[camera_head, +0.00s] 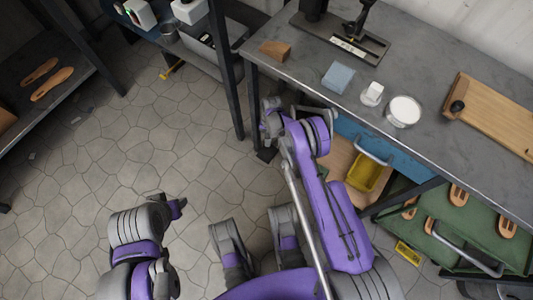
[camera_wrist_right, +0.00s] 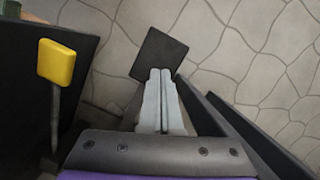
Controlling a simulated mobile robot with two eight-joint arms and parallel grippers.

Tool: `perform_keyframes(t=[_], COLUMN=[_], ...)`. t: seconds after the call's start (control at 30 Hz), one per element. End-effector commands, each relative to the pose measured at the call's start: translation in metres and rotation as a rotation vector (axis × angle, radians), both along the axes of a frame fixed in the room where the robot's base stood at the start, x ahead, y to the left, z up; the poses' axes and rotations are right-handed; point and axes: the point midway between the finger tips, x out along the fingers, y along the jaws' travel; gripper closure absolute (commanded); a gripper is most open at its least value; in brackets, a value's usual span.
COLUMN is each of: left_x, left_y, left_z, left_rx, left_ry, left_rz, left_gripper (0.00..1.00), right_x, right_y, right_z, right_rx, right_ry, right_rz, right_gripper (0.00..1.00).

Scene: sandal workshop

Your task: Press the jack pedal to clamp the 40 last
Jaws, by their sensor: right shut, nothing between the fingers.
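My right gripper (camera_head: 270,106) is beside the near left corner of the workbench, low by its leg. In the right wrist view its pale fingers (camera_wrist_right: 161,75) are shut together and empty. A dark square plate (camera_wrist_right: 158,50) lies just beyond the fingertips; contact cannot be told. A yellow block on a grey rod (camera_wrist_right: 57,62) is left of the fingers; I cannot tell whether either is the jack pedal. A dark fixture on a base plate (camera_head: 364,46) stands on the bench; no 40 marking is readable. My left gripper (camera_head: 178,205) is over the floor, its jaws unclear.
A yellow bin (camera_head: 367,172) sits underneath. Stone floor (camera_head: 150,130) at left is open.

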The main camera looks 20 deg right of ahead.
Motion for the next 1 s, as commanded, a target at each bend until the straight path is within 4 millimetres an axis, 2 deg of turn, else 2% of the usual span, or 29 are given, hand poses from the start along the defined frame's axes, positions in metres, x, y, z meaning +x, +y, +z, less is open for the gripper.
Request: perform_keyframes(t=[0.2,0.4,0.87,1.0], left_x=[0.001,0.002,0.002,0.002], left_y=[0.0,0.0,0.0,0.0], left_z=[-0.006,-0.009,-0.009,-0.009], left_rx=[0.0,0.0,0.0,0.0], left_ry=[-0.001,-0.001,-0.001,-0.001], left_rz=[0.0,0.0,0.0,0.0], left_gripper=[0.5,0.5,0.5,0.5], right_x=[-0.006,-0.009,-0.011,-0.02], right_y=[0.004,0.006,0.006,0.002], right_z=[-0.029,-0.044,-0.048,-0.056], right_rx=[0.0,0.0,0.0,0.0], right_ry=[0.0,0.0,0.0,0.0], right_rz=[0.0,0.0,0.0,0.0], right_gripper=[1.0,1.0,1.0,1.0])
